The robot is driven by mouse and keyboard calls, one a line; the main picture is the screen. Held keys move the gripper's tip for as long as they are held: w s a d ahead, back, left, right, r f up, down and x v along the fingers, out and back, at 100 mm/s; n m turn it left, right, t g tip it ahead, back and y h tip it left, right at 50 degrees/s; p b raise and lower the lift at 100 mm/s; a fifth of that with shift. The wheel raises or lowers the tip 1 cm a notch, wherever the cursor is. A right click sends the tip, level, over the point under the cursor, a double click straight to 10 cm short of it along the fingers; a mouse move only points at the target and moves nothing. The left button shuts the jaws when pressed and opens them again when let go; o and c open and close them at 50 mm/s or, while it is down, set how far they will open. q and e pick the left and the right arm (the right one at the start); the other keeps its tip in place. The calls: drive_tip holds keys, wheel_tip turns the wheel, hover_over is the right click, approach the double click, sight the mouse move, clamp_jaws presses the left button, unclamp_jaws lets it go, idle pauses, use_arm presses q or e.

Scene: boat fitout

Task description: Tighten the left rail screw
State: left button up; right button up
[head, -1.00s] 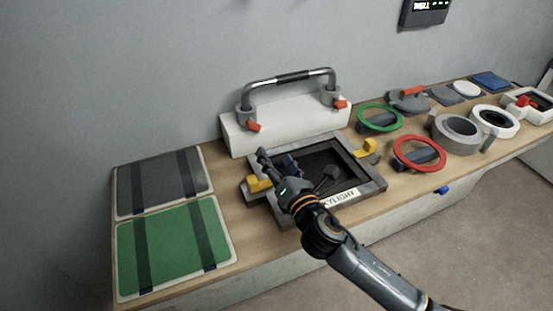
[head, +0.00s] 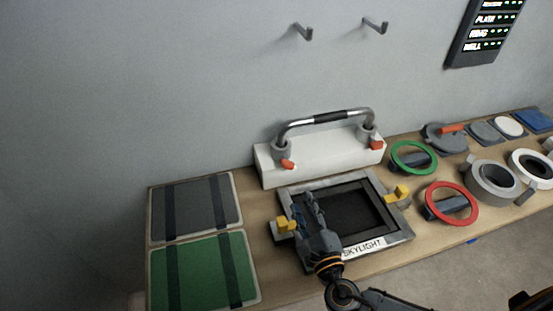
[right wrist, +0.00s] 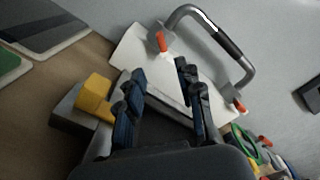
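A metal handrail (head: 326,121) with a black grip stands on a white block against the wall. The left rail screw, red-orange (head: 288,164), is at the foot of its left post; it also shows in the right wrist view (right wrist: 162,41). A similar right screw (head: 376,145) is at the other post. My right gripper (head: 306,198) is over the left part of the skylight frame, in front of the white block and apart from the left screw. In the right wrist view its fingers (right wrist: 160,75) are spread with nothing between them. My left gripper is not in view.
The skylight frame (head: 404,238) has yellow clamps left (head: 287,226) and right (head: 397,194). Grey (head: 195,206) and green (head: 205,272) panels lie at left. Green (head: 413,157) and red (head: 452,203) rings stand at right. Two hooks and a display (head: 484,32) are on the wall.

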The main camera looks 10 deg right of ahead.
sight(288, 168)
drive_tip(key=w+p, duration=0.1)
drive_tip(key=w, duration=1)
drive_tip(key=shift+w+a+r, duration=0.1)
drive_tip(key=shift+w, duration=0.85)
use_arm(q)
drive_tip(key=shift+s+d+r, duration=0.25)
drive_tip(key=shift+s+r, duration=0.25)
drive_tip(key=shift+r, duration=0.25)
use_arm(e)
clamp_jaws()
